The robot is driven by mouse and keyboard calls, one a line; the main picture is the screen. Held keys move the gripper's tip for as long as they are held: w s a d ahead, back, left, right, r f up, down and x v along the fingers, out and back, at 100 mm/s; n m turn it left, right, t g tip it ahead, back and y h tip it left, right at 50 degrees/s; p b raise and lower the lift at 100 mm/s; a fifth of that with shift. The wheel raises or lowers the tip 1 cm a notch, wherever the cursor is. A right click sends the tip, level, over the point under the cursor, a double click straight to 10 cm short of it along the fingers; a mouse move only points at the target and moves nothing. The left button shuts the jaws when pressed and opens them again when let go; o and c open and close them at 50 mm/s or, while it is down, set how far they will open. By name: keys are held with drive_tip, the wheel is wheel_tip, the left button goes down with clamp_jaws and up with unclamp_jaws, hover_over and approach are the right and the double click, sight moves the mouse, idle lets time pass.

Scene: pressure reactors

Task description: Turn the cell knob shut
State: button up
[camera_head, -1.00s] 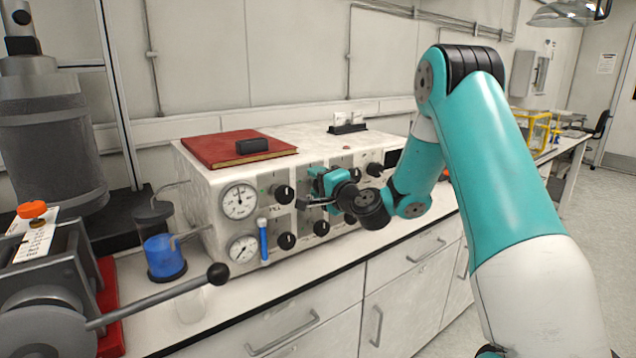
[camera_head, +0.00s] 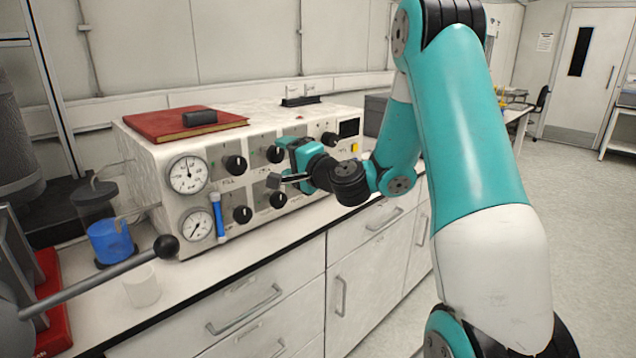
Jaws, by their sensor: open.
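The white reactor control box (camera_head: 140,165) stands on the bench, with black round knobs in two rows on its front panel. An upper-left knob (camera_head: 235,165), an upper-middle knob (camera_head: 274,154) and a far-right upper knob (camera_head: 330,139) show, as do two lower knobs, left (camera_head: 242,214) and middle (camera_head: 278,200). My gripper (camera_head: 279,168) is open in front of the panel, close to the upper-middle knob. No contact is visible. My gripper and wrist hide part of the panel behind them.
Two pressure gauges (camera_head: 188,174) and a blue tube (camera_head: 217,214) sit on the panel's left. A red book (camera_head: 180,123) lies on top.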

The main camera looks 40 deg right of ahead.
drive_tip(key=s+b, duration=1)
drive_tip(key=s, duration=0.1)
drive_tip(key=shift+s+d, duration=0.15)
drive_tip(key=shift+s, duration=0.05)
